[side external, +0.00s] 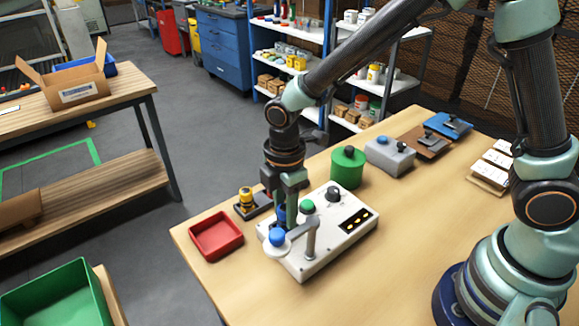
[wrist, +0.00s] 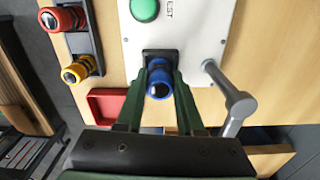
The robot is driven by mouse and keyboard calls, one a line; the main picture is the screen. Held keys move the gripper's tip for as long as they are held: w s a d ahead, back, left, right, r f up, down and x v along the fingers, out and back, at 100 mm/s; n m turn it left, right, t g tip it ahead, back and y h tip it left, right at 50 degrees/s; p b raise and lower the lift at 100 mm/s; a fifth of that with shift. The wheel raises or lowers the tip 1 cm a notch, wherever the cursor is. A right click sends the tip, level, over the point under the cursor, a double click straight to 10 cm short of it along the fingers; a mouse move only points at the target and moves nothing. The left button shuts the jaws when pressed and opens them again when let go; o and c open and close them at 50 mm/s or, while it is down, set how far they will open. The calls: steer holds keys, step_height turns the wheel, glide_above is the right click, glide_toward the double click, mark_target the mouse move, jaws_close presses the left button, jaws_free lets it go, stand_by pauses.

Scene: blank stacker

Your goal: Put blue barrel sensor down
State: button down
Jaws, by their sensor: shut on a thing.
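The blue barrel sensor (wrist: 159,84) is between the two fingers of my gripper (wrist: 160,103) in the wrist view, and the fingers are shut on it. It sits at or just over a dark square socket (wrist: 159,54) on the white test box (wrist: 205,25); I cannot tell whether it is seated. In the side view my gripper (side external: 288,207) points down over the near-left part of the white test box (side external: 340,238). There the blue sensor (side external: 281,213) is mostly hidden by the fingers.
A grey lever arm (side external: 311,238) with a blue cap (side external: 277,238) stands close to my gripper. A green button (side external: 307,207) and black knob (side external: 333,194) are on the box. A red tray (side external: 216,236) and a black holder (wrist: 85,42) with red and yellow sensors lie left.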

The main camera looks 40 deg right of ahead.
steer(key=shift+f, duration=0.15)
steer(key=c, duration=0.5)
jaws_free()
step_height(320, 180, up, 12)
steer(key=r, duration=0.1)
steer(key=s+d+r+m+t, duration=0.1)
steer(key=s+d+m+t, duration=0.1)
steer(key=d+m, duration=0.3)
steer(key=s+d+r+m+t, duration=0.1)
steer(key=s+d+r+m, duration=0.1)
steer(key=d+m, duration=0.4)
steer(key=s+d+r+m+t, duration=0.2)
steer(key=s+d+m, duration=0.1)
steer(key=d+m, duration=0.2)
steer(key=shift+d+r+m+t, duration=0.1)
steer(key=shift+d+m+t, duration=0.15)
steer(key=shift+m, duration=0.35)
